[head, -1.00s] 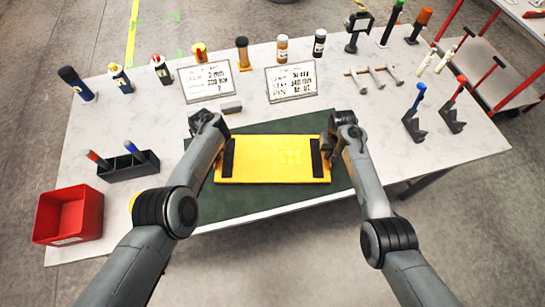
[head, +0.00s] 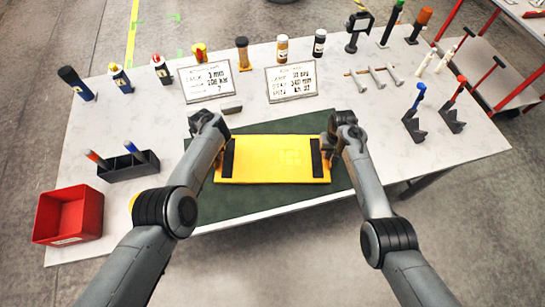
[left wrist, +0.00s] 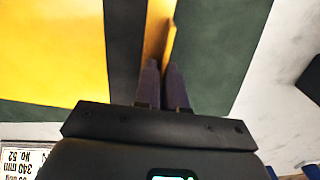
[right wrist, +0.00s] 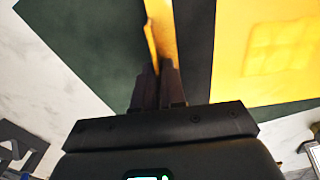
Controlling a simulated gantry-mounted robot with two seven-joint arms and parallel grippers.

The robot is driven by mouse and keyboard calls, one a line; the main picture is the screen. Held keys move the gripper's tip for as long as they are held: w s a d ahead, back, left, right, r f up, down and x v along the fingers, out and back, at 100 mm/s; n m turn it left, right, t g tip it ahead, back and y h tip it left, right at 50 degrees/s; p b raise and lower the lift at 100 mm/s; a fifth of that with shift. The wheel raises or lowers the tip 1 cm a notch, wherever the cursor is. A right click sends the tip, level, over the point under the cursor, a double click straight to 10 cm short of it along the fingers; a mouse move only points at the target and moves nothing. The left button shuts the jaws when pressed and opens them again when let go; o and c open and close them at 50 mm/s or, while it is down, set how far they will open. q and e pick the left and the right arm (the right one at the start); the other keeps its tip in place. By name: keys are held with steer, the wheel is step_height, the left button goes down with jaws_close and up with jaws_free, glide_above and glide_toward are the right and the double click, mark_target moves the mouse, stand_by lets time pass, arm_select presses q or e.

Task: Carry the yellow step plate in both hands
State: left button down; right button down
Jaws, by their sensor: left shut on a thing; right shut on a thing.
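The yellow step plate (head: 270,160) has a black strip near each short end and lies level over the green mat (head: 245,207) in the head view. I cannot tell whether it touches the mat. My left gripper (left wrist: 163,85) is shut on the plate's left edge, seen in the left wrist view with the plate (left wrist: 55,50) beside the fingers. My right gripper (right wrist: 158,85) is shut on the right edge, and the right wrist view shows the plate (right wrist: 265,60) there. In the head view my wrists hide part of both ends.
A red bin (head: 70,215) and a black holder (head: 128,165) stand at the left. Two printed signs (head: 206,82) (head: 291,82), a small grey block (head: 232,108) and several bottles line the back. Blue-handled and red-handled tools (head: 415,115) (head: 453,108) stand at the right.

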arm_select(q)
steer(key=shift+r, duration=0.3)
arm_select(e)
steer(key=shift+r, duration=0.3)
